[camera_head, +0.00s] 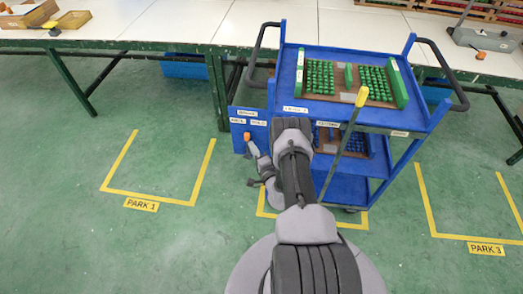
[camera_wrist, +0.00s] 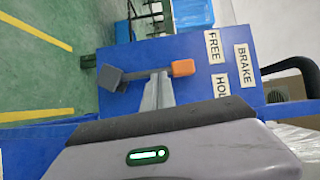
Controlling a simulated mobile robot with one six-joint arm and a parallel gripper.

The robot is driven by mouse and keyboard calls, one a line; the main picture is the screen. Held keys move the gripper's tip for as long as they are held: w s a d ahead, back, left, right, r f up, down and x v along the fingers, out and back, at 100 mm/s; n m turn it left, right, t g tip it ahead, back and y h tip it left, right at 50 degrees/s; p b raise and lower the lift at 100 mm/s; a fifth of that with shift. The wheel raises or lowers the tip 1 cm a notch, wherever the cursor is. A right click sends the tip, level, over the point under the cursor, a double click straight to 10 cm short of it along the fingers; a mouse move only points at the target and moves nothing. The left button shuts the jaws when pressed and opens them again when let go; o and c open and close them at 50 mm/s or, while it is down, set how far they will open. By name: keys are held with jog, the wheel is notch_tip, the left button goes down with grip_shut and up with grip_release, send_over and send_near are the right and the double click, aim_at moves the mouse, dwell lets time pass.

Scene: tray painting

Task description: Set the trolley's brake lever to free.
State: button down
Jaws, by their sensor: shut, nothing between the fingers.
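The brake lever stands on the trolley's blue side panel. It has an orange knob (camera_wrist: 183,68), a dark bar and a grey block (camera_wrist: 110,77) at its lower end. The knob also shows in the head view (camera_head: 247,135). In the wrist view the knob lies between the FREE label (camera_wrist: 214,46) and the HOLD label (camera_wrist: 220,86); I cannot tell which setting it is in. My gripper (camera_wrist: 160,76) is shut and empty, its tips at the lever's bar below the knob. I cannot tell whether they touch it.
The blue trolley (camera_head: 300,75) carries green pegs on its top. A stick with a yellow end (camera_head: 361,97) leans across its front. Marked floor bays PARK 1 (camera_head: 141,204) and PARK 3 (camera_head: 486,248) are empty. A long table (camera_head: 180,30) stands behind.

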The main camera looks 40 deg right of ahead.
aim_at(238, 137)
jog(key=shift+w+a+r+n, duration=0.1)
jog(key=shift+w+a+n, duration=0.3)
jog(key=shift+w+a, duration=0.9)
jog(key=shift+w, duration=0.2)
